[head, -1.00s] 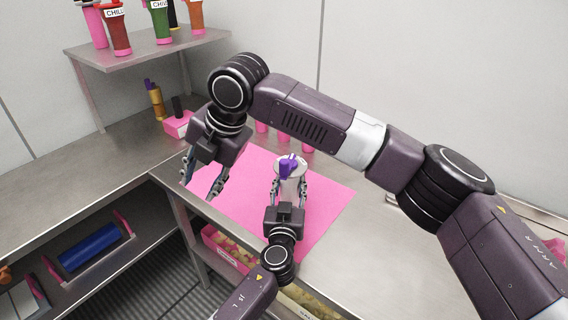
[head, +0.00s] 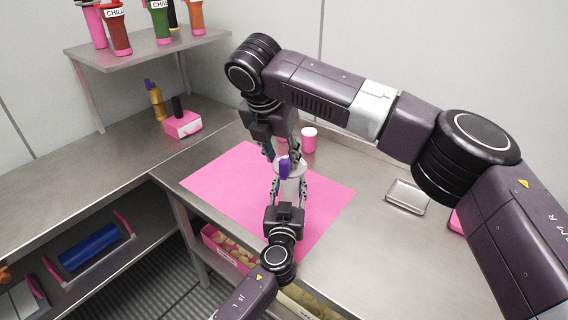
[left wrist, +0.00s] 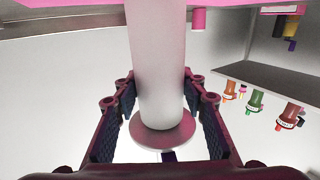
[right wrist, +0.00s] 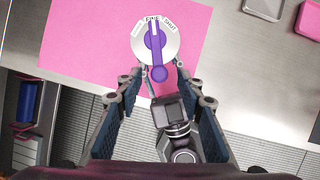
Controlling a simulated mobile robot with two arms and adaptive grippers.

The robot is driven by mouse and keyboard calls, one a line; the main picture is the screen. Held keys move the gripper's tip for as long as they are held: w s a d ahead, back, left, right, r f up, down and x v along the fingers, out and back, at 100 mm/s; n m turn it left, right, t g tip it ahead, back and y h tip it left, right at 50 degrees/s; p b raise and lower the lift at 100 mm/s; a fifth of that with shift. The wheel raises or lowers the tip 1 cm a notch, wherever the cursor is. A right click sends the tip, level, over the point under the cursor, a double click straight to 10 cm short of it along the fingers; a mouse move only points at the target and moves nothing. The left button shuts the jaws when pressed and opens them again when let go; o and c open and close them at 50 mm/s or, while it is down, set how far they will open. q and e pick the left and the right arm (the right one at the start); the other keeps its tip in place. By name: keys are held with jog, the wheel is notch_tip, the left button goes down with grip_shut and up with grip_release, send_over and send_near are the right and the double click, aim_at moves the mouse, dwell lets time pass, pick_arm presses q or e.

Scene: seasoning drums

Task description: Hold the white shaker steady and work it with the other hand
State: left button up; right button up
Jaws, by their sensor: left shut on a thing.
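The white shaker (head: 289,188) stands upright on the pink mat (head: 225,183). My left gripper (head: 288,186) is shut around its body; in the left wrist view the shaker (left wrist: 158,60) runs between the two fingers. Its round pale lid (right wrist: 140,47) carries a purple lever (right wrist: 155,42) with a ball end. In the right wrist view, "FINE" and "SHUT" are printed by the lid's far rim, and the lever's narrow end lies near "FINE". My right gripper (head: 283,157) hangs above the lid, pointing down, open and empty. Its fingertips look apart from the lever.
A pink cup with a white lid (head: 309,139) stands just behind the shaker. A metal tray (head: 408,197) lies at right. A pink box (head: 183,125) and gold bottle (head: 155,95) stand at back left, below a shelf (head: 150,48) of drums. The mat's left part is clear.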

aim_at(283, 161)
jog(key=shift+x, duration=1.9)
jog(key=shift+a, duration=0.1)
grip_shut()
